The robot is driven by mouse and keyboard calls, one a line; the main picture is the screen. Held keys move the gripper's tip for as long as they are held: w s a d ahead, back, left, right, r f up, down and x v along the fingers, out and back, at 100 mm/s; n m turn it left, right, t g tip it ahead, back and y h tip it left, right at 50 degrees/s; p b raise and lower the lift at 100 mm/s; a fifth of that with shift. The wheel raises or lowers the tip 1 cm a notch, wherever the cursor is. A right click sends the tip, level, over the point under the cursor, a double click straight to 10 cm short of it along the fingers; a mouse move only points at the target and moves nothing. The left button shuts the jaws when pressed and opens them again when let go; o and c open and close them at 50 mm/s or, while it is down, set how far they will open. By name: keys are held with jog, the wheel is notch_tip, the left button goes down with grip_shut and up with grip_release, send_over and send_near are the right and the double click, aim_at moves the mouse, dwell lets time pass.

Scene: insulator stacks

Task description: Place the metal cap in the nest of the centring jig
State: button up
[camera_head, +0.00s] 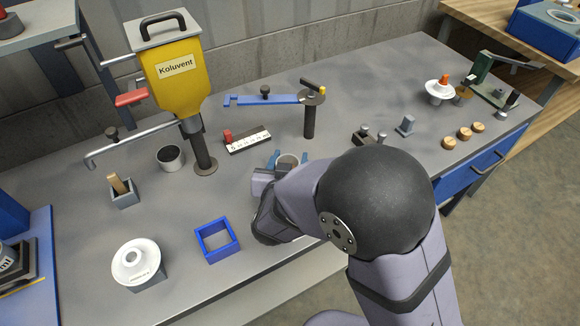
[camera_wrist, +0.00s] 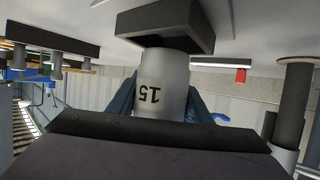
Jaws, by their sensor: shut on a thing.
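The metal cap (camera_wrist: 163,85) is a grey cylinder marked "15". My gripper (camera_head: 287,161) is shut on it, with a blue finger on each side; the fingers also show in the wrist view (camera_wrist: 163,103). In the head view only the pale round end of the cap (camera_head: 289,159) shows between the fingers. In the upside-down wrist view, the cap's far end meets a dark square block (camera_wrist: 150,22), which looks like the centring jig. I cannot tell whether the cap is seated in it or just over it. My arm hides the block in the head view.
A yellow hopper (camera_head: 174,78) on a post and a metal cup (camera_head: 170,158) stand to the left. A blue swing arm (camera_head: 262,100) on a post stands behind. A blue square frame (camera_head: 216,240) and a white insulator (camera_head: 137,262) lie at front left.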

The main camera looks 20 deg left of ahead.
jog(key=shift+f, duration=1.4)
jog(key=shift+f, duration=0.15)
jog(key=o, duration=1.3)
jog(key=shift+o, duration=0.2)
jog(key=shift+s+r, duration=0.2)
jog(key=shift+s, duration=0.05)
jog(key=v, duration=1.1)
jog(key=shift+s+r, duration=0.1)
jog(key=shift+s, duration=0.15)
